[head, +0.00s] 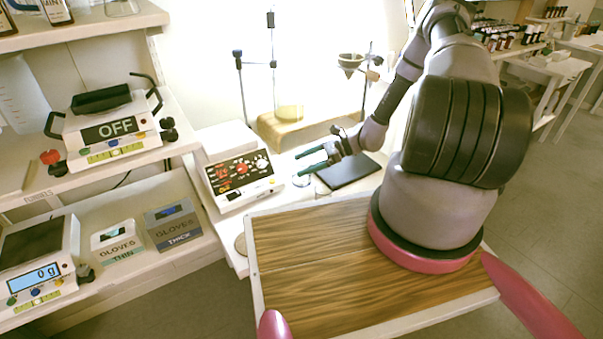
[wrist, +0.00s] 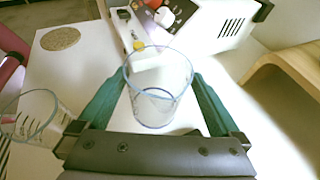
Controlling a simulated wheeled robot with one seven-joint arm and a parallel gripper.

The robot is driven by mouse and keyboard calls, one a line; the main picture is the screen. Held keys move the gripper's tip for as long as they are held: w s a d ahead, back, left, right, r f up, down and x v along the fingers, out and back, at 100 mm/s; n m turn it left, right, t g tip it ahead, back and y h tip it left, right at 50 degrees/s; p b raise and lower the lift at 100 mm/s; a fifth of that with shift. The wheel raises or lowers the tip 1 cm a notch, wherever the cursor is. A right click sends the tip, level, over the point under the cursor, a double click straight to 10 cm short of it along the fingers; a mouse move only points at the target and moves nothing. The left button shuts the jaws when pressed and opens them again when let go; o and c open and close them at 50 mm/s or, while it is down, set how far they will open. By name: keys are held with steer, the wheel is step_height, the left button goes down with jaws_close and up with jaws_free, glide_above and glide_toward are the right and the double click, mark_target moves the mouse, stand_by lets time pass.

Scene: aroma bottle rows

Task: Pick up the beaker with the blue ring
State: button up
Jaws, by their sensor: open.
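My gripper (head: 299,165) is open over the white bench, beside the control box. In the wrist view, a clear beaker with a blue-tinted rim (wrist: 158,88) stands between the two teal fingers of my gripper (wrist: 156,75). Neither finger is visibly closed on it. A second clear beaker (wrist: 30,118) with dark markings shows at the left edge, outside the fingers; its rim also looks pale bluish. In the head view the beaker near the fingers (head: 301,180) is small and faint, so its ring cannot be made out there.
A white control box (head: 237,168) with red dials stands just left of my gripper. A dark flat pad (head: 347,172) lies on the right. A tan stand base (head: 285,127) is behind. A round cork disc (wrist: 60,39) shows in the wrist view. Wooden top (head: 320,255) in front is clear.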

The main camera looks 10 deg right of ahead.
mark_target(293, 168)
steer(key=x, duration=0.4)
steer(key=shift+s+f, duration=0.1)
steer(key=shift+f, duration=0.05)
steer(key=shift+c, duration=0.3)
steer(key=c, duration=1.2)
